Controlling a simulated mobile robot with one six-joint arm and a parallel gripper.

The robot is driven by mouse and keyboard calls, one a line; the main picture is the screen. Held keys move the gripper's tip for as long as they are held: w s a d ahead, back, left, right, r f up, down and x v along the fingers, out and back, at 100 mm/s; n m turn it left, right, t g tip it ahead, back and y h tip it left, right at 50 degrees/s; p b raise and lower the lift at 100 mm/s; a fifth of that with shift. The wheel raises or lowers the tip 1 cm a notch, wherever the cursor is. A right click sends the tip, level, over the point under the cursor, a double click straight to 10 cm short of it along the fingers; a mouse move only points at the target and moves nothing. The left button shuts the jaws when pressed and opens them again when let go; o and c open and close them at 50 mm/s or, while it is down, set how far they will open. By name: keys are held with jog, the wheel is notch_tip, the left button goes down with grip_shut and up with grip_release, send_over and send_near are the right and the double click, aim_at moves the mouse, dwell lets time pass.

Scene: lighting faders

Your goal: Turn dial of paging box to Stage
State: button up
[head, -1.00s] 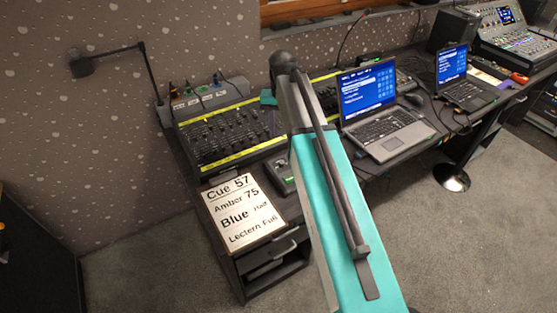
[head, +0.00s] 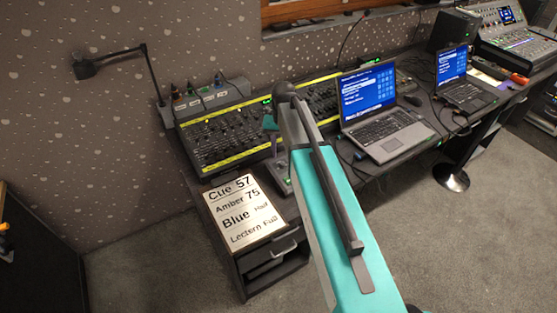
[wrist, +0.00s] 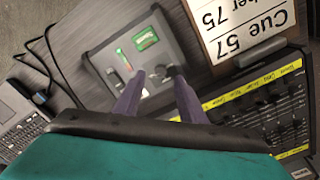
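The paging box (wrist: 165,42) is a grey box with lit green parts on its top face, in the upper middle of the wrist view. A dark round dial (wrist: 174,72) sits near its lower edge. My gripper (wrist: 158,76) is open, with its two purple-grey fingers apart over that edge. The dial shows by the right fingertip; I cannot tell whether they touch. The dial's pointer and label text are too small to read.
A fader desk (head: 228,138) with yellow strips stands beside the box. A cue sign (head: 240,210) lies in front, on a drawer unit. A laptop (head: 385,130) stands to the right. A cable (wrist: 60,60) runs past the box. Open carpet lies in front.

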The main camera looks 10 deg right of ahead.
aim_at(283, 164)
jog(key=shift+f+p, duration=0.5)
jog(key=shift+f, duration=1.85)
grip_shut()
